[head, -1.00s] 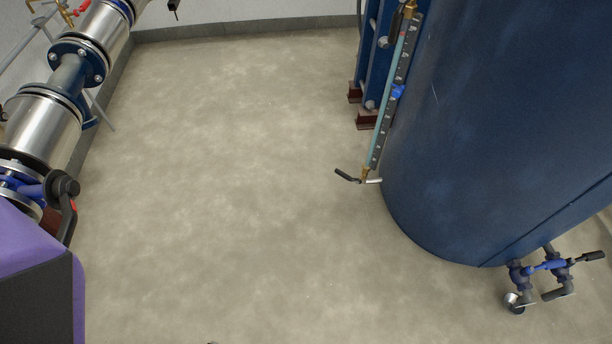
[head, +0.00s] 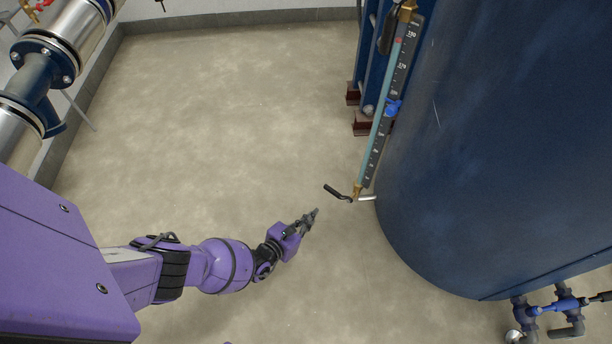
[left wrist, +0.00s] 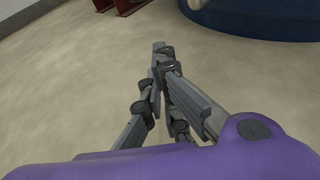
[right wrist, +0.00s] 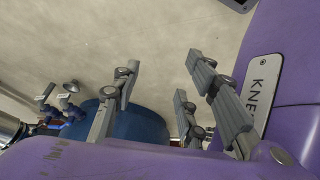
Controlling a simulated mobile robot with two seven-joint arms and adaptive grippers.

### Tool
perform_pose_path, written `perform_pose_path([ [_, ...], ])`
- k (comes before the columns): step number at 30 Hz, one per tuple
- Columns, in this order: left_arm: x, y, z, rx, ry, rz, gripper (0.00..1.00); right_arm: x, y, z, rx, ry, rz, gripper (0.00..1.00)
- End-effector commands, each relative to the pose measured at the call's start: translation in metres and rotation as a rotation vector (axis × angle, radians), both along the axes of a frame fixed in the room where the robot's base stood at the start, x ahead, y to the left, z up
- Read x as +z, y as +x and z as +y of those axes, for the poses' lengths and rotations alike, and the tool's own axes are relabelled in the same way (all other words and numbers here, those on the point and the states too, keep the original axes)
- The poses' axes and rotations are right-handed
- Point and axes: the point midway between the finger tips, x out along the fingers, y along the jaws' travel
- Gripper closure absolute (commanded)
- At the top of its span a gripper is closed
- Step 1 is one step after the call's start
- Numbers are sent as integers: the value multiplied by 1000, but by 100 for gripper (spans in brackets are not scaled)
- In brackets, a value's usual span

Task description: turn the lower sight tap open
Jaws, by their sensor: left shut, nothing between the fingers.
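The lower sight tap (head: 356,191) is a small brass fitting at the foot of the sight glass. Its black lever (head: 335,191) points out to the left and slightly up in the head view. My left gripper (head: 314,213) is shut and empty, below and left of the lever and apart from it. In the left wrist view the left fingers (left wrist: 161,48) are together, with floor beyond; I cannot make out the tap there. My right gripper (right wrist: 163,67) shows only in its own wrist view, with its fingers apart and nothing between them.
The sight glass (head: 381,125) with its scale runs up beside the large blue tank (head: 490,150). Blue valves (head: 545,308) sit low at the right. Steel pipework (head: 38,72) stands at the left. The floor (head: 220,120) between is clear.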

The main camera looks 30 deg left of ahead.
Motion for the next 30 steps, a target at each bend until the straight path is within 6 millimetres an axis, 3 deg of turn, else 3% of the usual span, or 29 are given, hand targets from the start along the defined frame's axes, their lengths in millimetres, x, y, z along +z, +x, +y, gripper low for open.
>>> perform_pose_path([
  [3, -11, 24, -5, 0, 0, -1, 100, -13, 3, 1, -1, 2, 2, 60],
  [11, -20, 59, -13, 0, -2, -3, 100, -25, 24, 5, 3, 8, -27, 60],
  [19, -9, 55, -11, 5, -6, 3, 100, -23, 27, 6, 5, 9, -32, 60],
  [30, 15, 56, -12, 3, -5, 2, 100, -23, 18, 3, 2, 5, -16, 60],
])
